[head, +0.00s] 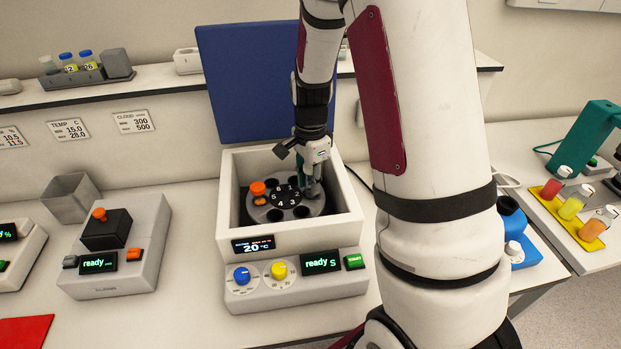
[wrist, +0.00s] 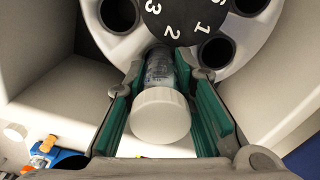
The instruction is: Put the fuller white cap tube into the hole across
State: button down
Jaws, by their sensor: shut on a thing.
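A tube with a white cap (wrist: 160,116) is between the teal fingers of my gripper (wrist: 160,88) in the wrist view. Its clear, greyish body points at the rotor (wrist: 190,30), and its lower end is at the rotor's outer ring, between two empty holes. I cannot tell how deep it sits in a hole. In the head view my gripper (head: 312,186) is low at the right side of the rotor (head: 262,213), and hides the tube. An orange-capped tube (head: 258,189) stands in the rotor's left side, across from my gripper.
The rotor lies inside a white centrifuge box (head: 228,200) with high walls and a raised blue lid (head: 245,95) behind. A grey device with an orange knob (head: 99,215) stands left. A yellow rack (head: 570,215) with coloured tubes is far right.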

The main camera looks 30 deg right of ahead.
aim_at(311, 171)
jog(key=shift+f, duration=0.85)
dwell(0.7)
jog(key=shift+r, duration=0.1)
jog(key=shift+r+p, duration=0.65)
jog(key=shift+r, duration=1.55)
jog(key=shift+f+b, duration=0.4)
jog(key=shift+f, duration=1.95)
dwell(0.8)
jog(key=shift+r, duration=0.15)
jog(key=shift+r+p, duration=0.8)
jog(key=shift+r, duration=1.45)
